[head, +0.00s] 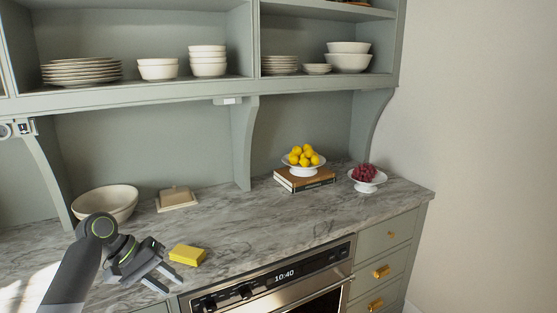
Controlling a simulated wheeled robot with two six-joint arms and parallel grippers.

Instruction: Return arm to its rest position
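My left arm comes in from the lower left. My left gripper (174,284) hangs over the front part of the marble counter, with its two fingers apart and nothing visible between them. A yellow sponge-like block (187,255) lies on the counter just behind and to the right of the fingers, apart from them as far as I can tell. My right gripper is not in view.
A cream bowl (106,202) and a covered butter dish (176,198) stand behind the arm. Lemons (303,156) on a stand rest on books (304,180), beside a bowl of grapes (366,174). An oven (284,277) is below. The marble counter (255,220) is clear mid-right.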

